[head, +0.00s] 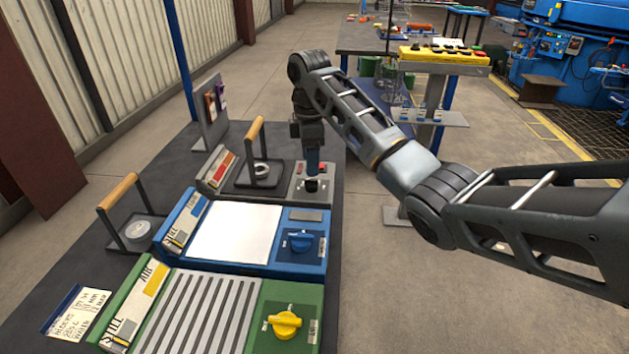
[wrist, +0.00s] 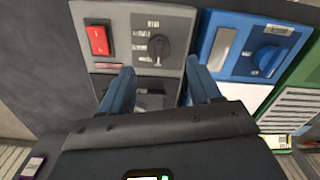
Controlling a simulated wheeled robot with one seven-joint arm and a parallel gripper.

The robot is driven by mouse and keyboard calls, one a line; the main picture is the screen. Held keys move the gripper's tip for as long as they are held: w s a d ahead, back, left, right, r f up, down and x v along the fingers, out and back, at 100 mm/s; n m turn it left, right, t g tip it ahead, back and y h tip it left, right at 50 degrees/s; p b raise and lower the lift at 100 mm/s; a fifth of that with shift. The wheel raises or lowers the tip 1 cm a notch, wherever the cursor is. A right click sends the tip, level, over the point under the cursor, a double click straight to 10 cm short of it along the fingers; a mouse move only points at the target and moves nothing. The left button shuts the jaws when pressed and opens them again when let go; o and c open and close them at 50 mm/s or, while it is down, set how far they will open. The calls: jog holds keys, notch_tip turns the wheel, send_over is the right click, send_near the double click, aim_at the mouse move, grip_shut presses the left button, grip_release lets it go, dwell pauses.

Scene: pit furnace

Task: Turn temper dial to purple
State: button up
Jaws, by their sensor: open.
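A dark round dial (wrist: 157,47) with a raised grip sits on a light grey panel (wrist: 176,20), with small printed labels to its left, too small to read. In the head view the dial (head: 312,186) is partly hidden beneath my gripper (head: 313,168). My gripper points down at the panel; in the wrist view its blue fingers (wrist: 158,70) are apart, with nothing between them. The dial appears just beyond the fingertips, between their lines. I cannot see that they touch it. No purple mark can be made out on the panel.
A red rocker switch (wrist: 97,40) is left of the dial in the wrist view. A blue unit with a blue knob (head: 299,241) and a green unit with a yellow knob (head: 285,324) stand nearer. A wooden-handled stand (head: 256,140) rises left of my gripper.

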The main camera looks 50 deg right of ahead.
aim_at(310, 179)
notch_tip(310, 179, down, 6)
jog(key=shift+f, duration=0.25)
jog(key=shift+c, duration=0.3)
jog(key=c, duration=1)
jog(key=shift+r, duration=0.1)
